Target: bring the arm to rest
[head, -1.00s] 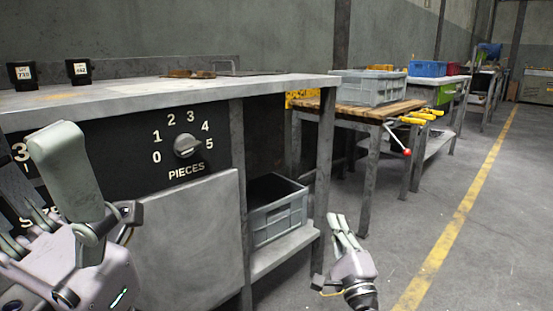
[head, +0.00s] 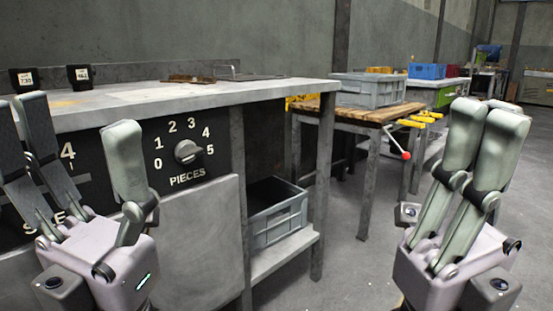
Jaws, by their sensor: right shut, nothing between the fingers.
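My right gripper (head: 487,118) stands upright at the lower right, in front of the floor and the far tables. Its fingers are together and hold nothing. My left gripper (head: 80,118) is at the lower left with its fingers pointing up and spread apart. It is open, with nothing visible between the fingers, and it covers part of the left dial panel. The round PIECES knob (head: 187,152) on the bench front shows clear of both grippers, with its mark toward the 5.
The metal bench (head: 230,90) fills the left, with two dark labelled cups (head: 79,77) on top. A grey crate (head: 277,213) sits on its lower shelf. A wooden table (head: 385,112) bears another grey crate (head: 375,88). The floor between the bench and my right gripper is clear.

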